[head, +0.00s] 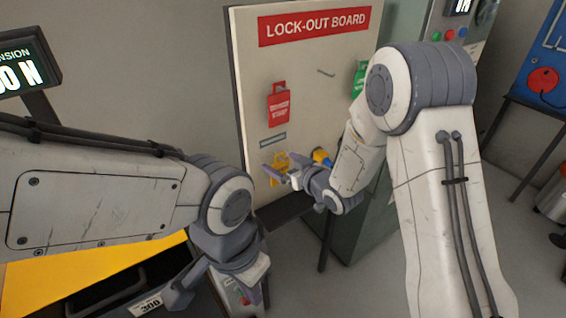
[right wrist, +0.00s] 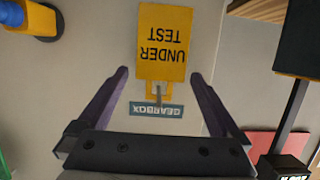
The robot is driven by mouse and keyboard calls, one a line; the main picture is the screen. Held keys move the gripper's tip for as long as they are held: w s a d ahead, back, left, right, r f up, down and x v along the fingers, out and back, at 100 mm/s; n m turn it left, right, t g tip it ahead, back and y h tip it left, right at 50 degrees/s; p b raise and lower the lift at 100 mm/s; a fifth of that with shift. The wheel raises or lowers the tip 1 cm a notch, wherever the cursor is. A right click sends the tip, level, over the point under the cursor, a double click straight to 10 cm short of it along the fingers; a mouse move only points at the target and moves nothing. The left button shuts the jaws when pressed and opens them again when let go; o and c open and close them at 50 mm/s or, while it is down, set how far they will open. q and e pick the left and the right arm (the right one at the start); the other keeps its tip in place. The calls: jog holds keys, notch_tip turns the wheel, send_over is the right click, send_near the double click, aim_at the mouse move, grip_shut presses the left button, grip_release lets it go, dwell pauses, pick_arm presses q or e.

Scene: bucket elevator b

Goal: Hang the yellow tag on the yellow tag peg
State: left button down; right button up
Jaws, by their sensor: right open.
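The yellow tag (head: 281,160) is on the lower part of the lock-out board (head: 250,100), below a small grey-blue label. In the right wrist view the tag (right wrist: 163,42) appears upside down, reading UNDER TEST. A thin grey peg (right wrist: 158,96) shows at the opening in its narrow end, beside the GEARBOX label (right wrist: 157,111); the tag appears to hang there. My right gripper (right wrist: 161,75) is open, with its fingers apart on either side of the tag's narrow end and not visibly touching it. My left gripper (head: 220,293) is low, away from the board, with its fingers apart.
A red tag (head: 278,105) and a partly hidden green tag (head: 359,78) hang on the board. A bare peg (head: 326,73) sticks out between them, higher up. A blue and yellow object (head: 321,156) is close beside my right gripper. A yellow-edged bin (head: 90,275) is below my left arm.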

jog(key=c, duration=1.3)
jog(key=shift+r, duration=0.5)
jog(key=shift+s, duration=0.1)
jog(key=shift+s+d+b, duration=0.15)
jog(key=shift+s+d, duration=0.5)
jog(key=shift+s, duration=0.3)
jog(key=shift+s+d+b, duration=0.2)
jog(key=shift+s+d, duration=0.5)
jog(key=shift+s, duration=0.25)
jog(key=shift+s+d+b, duration=0.15)
jog(key=shift+s+d, duration=0.5)
jog(key=shift+s, duration=0.3)
